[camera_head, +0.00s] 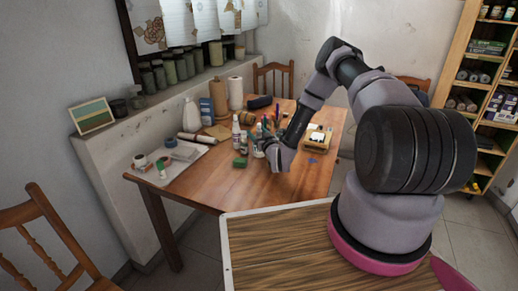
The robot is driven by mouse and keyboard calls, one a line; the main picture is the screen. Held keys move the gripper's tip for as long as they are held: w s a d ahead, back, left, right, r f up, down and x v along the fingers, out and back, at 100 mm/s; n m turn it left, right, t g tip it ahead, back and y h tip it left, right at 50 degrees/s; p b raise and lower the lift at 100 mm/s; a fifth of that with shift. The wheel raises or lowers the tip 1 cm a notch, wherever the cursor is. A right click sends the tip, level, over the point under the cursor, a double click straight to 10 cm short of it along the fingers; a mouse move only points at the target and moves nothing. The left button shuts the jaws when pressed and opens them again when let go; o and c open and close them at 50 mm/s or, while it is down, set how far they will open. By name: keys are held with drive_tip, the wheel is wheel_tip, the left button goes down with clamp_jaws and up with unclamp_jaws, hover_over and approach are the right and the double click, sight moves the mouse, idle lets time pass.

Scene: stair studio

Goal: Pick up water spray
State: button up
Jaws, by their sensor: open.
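A small white bottle (236,132) stands upright on the wooden table, left of my gripper; it may be the water spray, but it is too small to be sure. A larger white bottle (191,115) with a narrow top stands further back at the left. My gripper (279,160) is open and hangs low over the table's front middle, at the end of my arm. Another pale bottle (258,142) stands just left of it, partly hidden. I cannot tell whether the gripper touches anything.
The wooden table (205,185) has free room at its front left. A green block (240,162) lies near the small bottle. A white tray (182,157) with rolls lies at the left. A wooden box (318,139) sits right of my gripper. Chairs (48,225) and shelves (485,90) stand around.

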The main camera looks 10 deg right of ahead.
drive_tip(key=shift+w+a, duration=0.1)
drive_tip(key=shift+w, duration=0.7)
clamp_jaws()
drive_tip(key=shift+s, duration=0.1)
